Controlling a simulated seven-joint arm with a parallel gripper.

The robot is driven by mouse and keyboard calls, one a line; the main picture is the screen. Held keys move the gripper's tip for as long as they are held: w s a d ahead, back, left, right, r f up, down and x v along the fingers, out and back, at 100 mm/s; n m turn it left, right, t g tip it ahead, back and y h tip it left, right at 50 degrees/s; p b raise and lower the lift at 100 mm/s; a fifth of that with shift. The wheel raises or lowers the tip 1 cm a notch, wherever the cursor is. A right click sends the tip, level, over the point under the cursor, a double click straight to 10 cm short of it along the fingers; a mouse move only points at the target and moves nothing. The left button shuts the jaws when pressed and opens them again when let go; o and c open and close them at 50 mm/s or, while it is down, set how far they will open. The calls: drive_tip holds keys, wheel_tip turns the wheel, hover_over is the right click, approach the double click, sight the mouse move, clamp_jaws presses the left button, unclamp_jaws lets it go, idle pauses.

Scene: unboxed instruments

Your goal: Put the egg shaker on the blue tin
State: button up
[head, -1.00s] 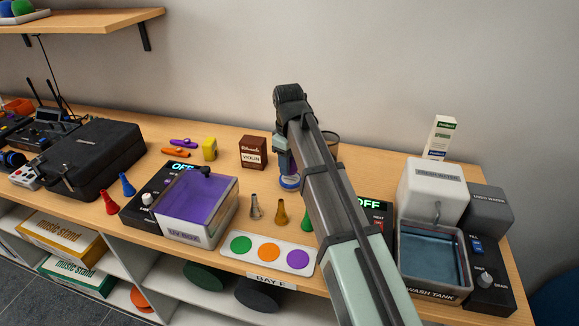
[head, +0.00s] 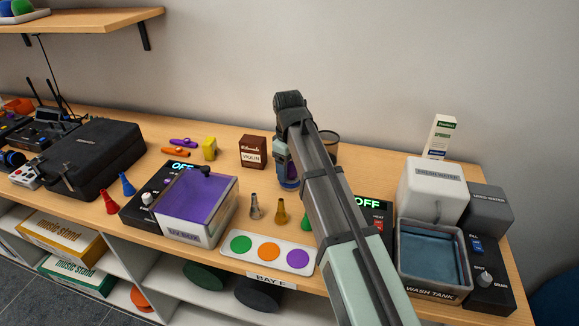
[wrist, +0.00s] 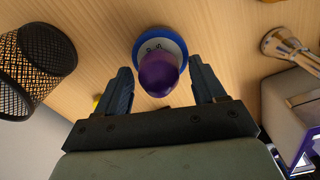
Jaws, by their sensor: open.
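The purple egg shaker (wrist: 158,76) is between the two fingers of my gripper (wrist: 160,66) in the wrist view. The fingers are open, with a gap on each side of the egg. The blue tin (wrist: 180,46), round with a blue rim and a pale lettered lid, is directly behind the egg in that view. The egg overlaps the lid's near part and appears to be on it, though the contact is hidden. In the head view my gripper (head: 287,160) is at the tin (head: 289,184), mostly covered by my arm, with a little purple visible.
A black mesh cup (wrist: 36,66) stands beside the tin. A brown violin box (head: 252,153) is to its left. Metal and gold mouthpieces (head: 280,211) stand in front, near a purple-lidded box (head: 195,205). The wash tank (head: 433,255) is at right.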

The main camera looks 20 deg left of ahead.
wheel_tip(320, 180, up, 12)
drive_tip(key=shift+s+r, duration=0.15)
idle(0.6)
